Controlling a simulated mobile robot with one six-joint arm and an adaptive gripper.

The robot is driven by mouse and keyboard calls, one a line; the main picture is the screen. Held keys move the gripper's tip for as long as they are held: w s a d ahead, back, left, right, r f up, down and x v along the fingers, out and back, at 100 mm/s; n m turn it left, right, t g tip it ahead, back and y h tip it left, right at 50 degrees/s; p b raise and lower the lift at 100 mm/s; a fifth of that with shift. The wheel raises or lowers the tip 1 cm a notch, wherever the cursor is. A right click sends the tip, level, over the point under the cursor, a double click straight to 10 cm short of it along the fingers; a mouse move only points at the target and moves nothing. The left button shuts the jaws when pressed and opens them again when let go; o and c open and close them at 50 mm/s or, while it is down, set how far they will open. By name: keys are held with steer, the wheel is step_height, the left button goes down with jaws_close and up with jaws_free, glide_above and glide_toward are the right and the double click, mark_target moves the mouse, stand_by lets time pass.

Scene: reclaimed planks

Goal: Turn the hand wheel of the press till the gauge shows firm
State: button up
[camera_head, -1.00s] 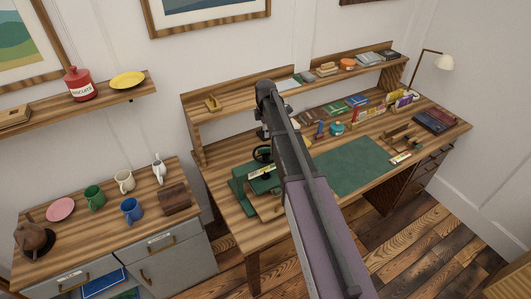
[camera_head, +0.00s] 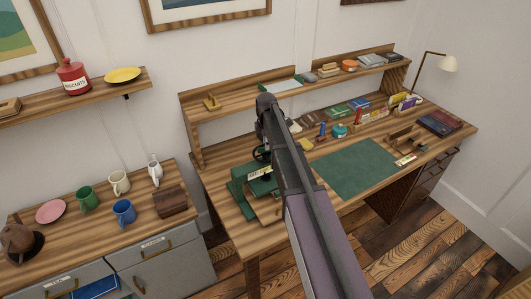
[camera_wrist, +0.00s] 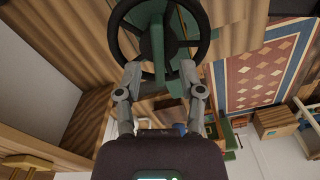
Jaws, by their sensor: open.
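The green press (camera_head: 240,193) stands at the left end of the desk, partly hidden behind my arm. Its black hand wheel (camera_head: 259,153) shows only as a sliver beside my arm. A small pale plate with dark marks (camera_head: 261,173) is on the press; I cannot tell if it is the gauge, and no reading is legible.
A green mat (camera_head: 357,167) lies on the desk right of my arm. Small boxes and a teal pot (camera_head: 339,130) stand behind it, under a raised shelf (camera_head: 225,110). A lamp (camera_head: 440,62) stands at the far right. Mugs (camera_head: 124,211) sit on the left cabinet.

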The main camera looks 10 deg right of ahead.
mark_target(266, 154)
steer(key=shift+f+b, duration=1.1)
steer(key=shift+f, duration=0.3)
jaws_close()
steer(key=shift+a, duration=0.25)
steer(key=shift+d, duration=0.2)
